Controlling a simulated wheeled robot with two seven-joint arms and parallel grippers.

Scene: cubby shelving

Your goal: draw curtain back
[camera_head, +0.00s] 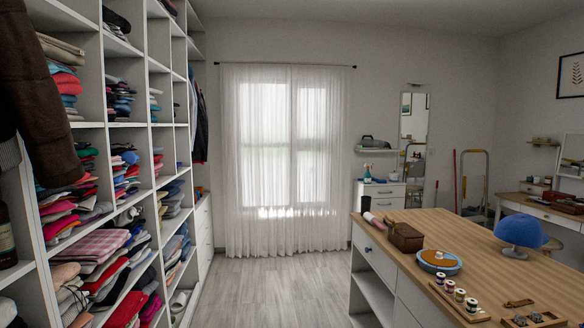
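A sheer white curtain (240,165) hangs from a dark rod (285,66) on the far wall. It spans the whole window (290,140) and reaches down to the floor. Daylight shows through it, and the window frame is visible behind the fabric. The curtain is drawn across, with no clear gap that I can see. Neither of my grippers shows in the head view, so I cannot see their state.
White cubby shelving (150,68) with folded clothes runs along the left. A wood-topped island (450,240) with a blue cap (521,230) and small items stands at the right. A clear strip of floor (270,285) leads between them to the curtain. A white drawer unit (383,196) stands right of the window.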

